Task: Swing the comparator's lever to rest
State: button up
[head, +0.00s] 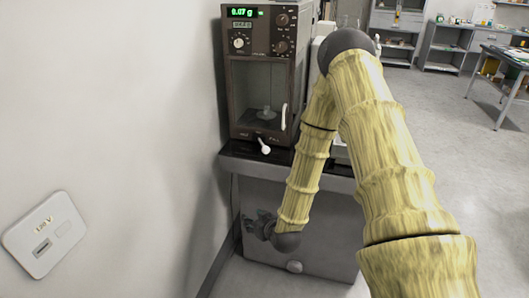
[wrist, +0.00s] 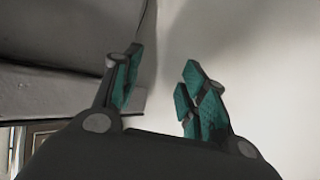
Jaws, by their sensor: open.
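The comparator (head: 234,105) is a tall dark cabinet with a glass window, dials and a green display that appears to read 0.07 g. It stands on a dark ledge against the left wall. Its small white lever (head: 264,146) sticks out low on the front, its knob end pointing down. A white upright handle (head: 283,117) is on the window's right side. My gripper (head: 250,224) is below the ledge, under the lever and apart from it. In the wrist view my gripper (wrist: 158,88) is open, with teal pads and nothing between them; the lever does not show there.
The ledge (head: 232,150) with a grey cabinet (head: 325,255) below lies close to my gripper. A pale wall (head: 110,100) bounds the left, with a white plate (head: 45,235) on it. Shelves (head: 445,45) and a table (head: 503,58) stand far right. Floor between is clear.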

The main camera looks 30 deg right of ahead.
jog(key=w+d+r+t+h+b, duration=0.1)
jog(key=w+d+r+t, duration=0.2)
jog(key=w+d+r, duration=0.25)
jog(key=m+t+h+b, duration=0.1)
jog(key=m+t+h, duration=0.1)
jog(key=t+h, duration=0.1)
send_near(264, 146)
jog(key=x, duration=1)
jog(key=shift+d+f+p, duration=0.1)
jog(key=shift+f+p, duration=0.2)
jog(key=shift+f, duration=0.05)
grip_shut()
